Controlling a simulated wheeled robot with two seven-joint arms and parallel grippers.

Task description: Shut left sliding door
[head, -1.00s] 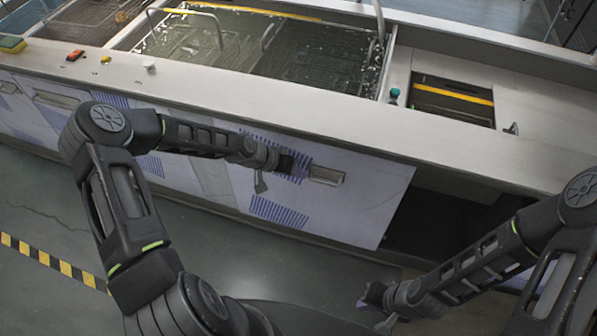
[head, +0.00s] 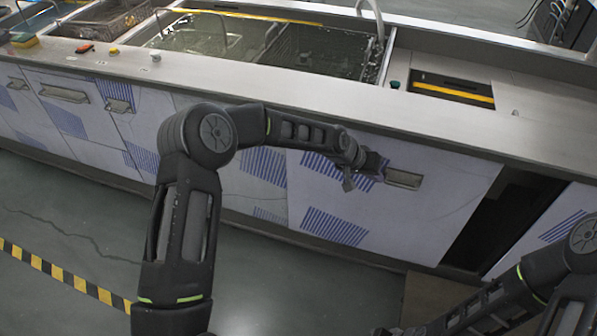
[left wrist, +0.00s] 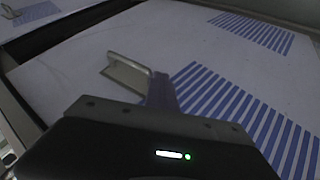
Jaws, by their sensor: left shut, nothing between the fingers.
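The left sliding door (head: 440,205) is a pale panel with blue stripes under the counter. Its metal handle (head: 403,178) also shows in the left wrist view (left wrist: 130,72). A dark opening (head: 495,225) stands between the door's right edge and another striped panel (head: 548,225). My left gripper (head: 374,166) is shut and empty, at the handle's left end. In the left wrist view its finger (left wrist: 160,92) is up close to the handle's end; whether it touches is unclear. My right gripper (head: 388,331) barely shows at the bottom edge, and its fingers are mostly cut off.
The counter edge (head: 300,110) runs above the doors. The water-filled tank (head: 320,52) is set in the counter. More panels with handles (head: 63,93) are at the left. The floor (head: 90,205) in front is clear, with yellow-black tape (head: 62,275).

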